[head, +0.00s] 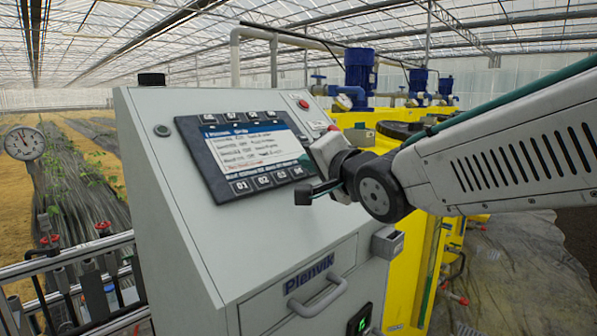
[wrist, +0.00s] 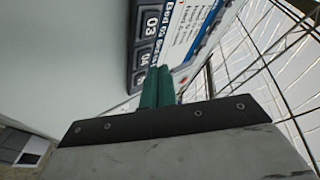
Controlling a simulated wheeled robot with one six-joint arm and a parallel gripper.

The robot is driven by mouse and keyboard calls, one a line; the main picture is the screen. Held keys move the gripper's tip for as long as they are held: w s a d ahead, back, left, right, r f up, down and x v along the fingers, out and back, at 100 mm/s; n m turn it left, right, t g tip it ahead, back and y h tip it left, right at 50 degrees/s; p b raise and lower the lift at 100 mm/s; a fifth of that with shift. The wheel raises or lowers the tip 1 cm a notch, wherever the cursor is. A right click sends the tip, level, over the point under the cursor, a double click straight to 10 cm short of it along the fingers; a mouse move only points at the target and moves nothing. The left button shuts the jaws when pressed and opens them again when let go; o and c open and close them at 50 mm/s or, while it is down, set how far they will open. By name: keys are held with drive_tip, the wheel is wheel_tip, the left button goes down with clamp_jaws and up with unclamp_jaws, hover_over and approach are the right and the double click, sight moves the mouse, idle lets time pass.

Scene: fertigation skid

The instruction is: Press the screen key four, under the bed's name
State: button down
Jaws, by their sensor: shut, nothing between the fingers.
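Key four (head: 296,171) is at the right end of that row. In the wrist view, key four (wrist: 146,53) shows just beyond the fingers, beside key 03 (wrist: 152,22). My gripper (head: 303,193) is shut and empty, its tip by the panel's lower right corner, close to key four. Its green fingers (wrist: 158,80) point towards the panel; whether they touch it I cannot tell.
A second key row (head: 239,118) lies along the screen's top. A red button (head: 303,104) is right of the panel. A drawer handle (head: 318,298) sticks out below. Yellow equipment (head: 420,250) stands behind my arm on the right.

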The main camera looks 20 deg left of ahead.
drive_tip(key=shift+a+f, duration=0.1)
drive_tip(key=shift+f, duration=0.05)
idle(0.4)
drive_tip(key=shift+w+a+f, duration=0.1)
drive_tip(key=shift+a+f, duration=0.05)
drive_tip(key=shift+f, duration=0.05)
drive_tip(key=shift+w+a+f, duration=0.1)
drive_tip(key=shift+a+f, duration=0.15)
idle(0.8)
drive_tip(key=shift+d+r, duration=0.1)
drive_tip(key=shift+s+d+r, duration=0.2)
drive_tip(key=shift+d+r, duration=0.2)
drive_tip(key=shift+r, duration=0.05)
drive_tip(key=shift+r, duration=0.1)
drive_tip(key=d+r, duration=0.1)
drive_tip(key=s+d+r, duration=0.1)
drive_tip(key=d+r, duration=0.1)
drive_tip(key=shift+s+r, duration=0.15)
drive_tip(key=shift+r, duration=0.1)
idle(0.5)
idle(0.5)
